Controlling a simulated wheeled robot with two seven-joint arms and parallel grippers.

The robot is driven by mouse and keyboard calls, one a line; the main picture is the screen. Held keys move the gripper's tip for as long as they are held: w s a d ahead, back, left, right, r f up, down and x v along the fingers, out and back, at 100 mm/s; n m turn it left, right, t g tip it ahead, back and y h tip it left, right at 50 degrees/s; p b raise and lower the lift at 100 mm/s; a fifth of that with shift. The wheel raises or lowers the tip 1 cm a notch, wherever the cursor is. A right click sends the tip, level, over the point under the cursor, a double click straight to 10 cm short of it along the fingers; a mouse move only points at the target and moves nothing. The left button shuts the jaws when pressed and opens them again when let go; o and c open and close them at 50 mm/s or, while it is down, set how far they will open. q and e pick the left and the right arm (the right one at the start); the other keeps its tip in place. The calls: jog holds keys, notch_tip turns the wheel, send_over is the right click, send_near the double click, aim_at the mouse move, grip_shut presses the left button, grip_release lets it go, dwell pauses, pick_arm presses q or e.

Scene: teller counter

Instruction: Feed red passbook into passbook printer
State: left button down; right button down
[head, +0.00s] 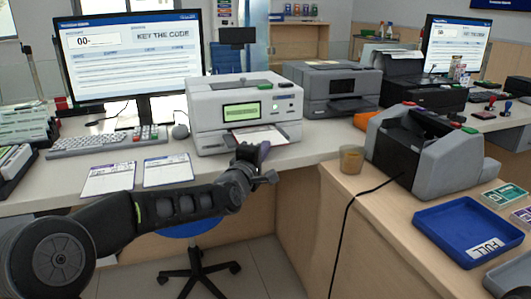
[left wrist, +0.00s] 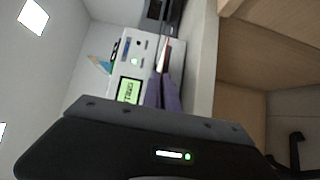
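The passbook printer (head: 245,112) is a light grey box with a lit green screen, standing on the counter. The passbook (head: 262,136) lies at its front slot, its pale upper face showing with a reddish edge. In the left wrist view the passbook (left wrist: 163,56) shows nearly edge-on, thin and reddish, between the fingertips and the printer (left wrist: 131,68). My left gripper (head: 254,152) is right in front of the slot, its purple-grey fingers close together at the passbook's near edge. It appears shut on the passbook; the fingers hide part of that edge. My right gripper is not in view.
A darker grey machine (head: 332,86) stands right of the printer. A small tan cup (head: 351,159), a grey counting machine (head: 425,145) and a blue tray (head: 455,222) are on the right counter. Two printed sheets (head: 168,169) lie at left, near a keyboard (head: 105,144) and monitor (head: 130,55).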

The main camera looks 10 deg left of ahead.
pick_arm(q)
jog(key=shift+w+a, duration=0.1)
jog(key=shift+w, duration=0.05)
jog(key=c, duration=1.6)
grip_release()
jog(key=shift+s+d+b, duration=0.35)
jog(key=shift+s+d, duration=0.3)
jog(key=shift+s, duration=0.35)
jog(key=shift+s+d+b, duration=0.3)
jog(key=shift+s+d, duration=0.3)
jog(key=shift+s, duration=0.4)
jog(key=shift+s+d+b, duration=0.35)
jog(key=shift+s+d, duration=0.3)
jog(key=shift+s, duration=0.35)
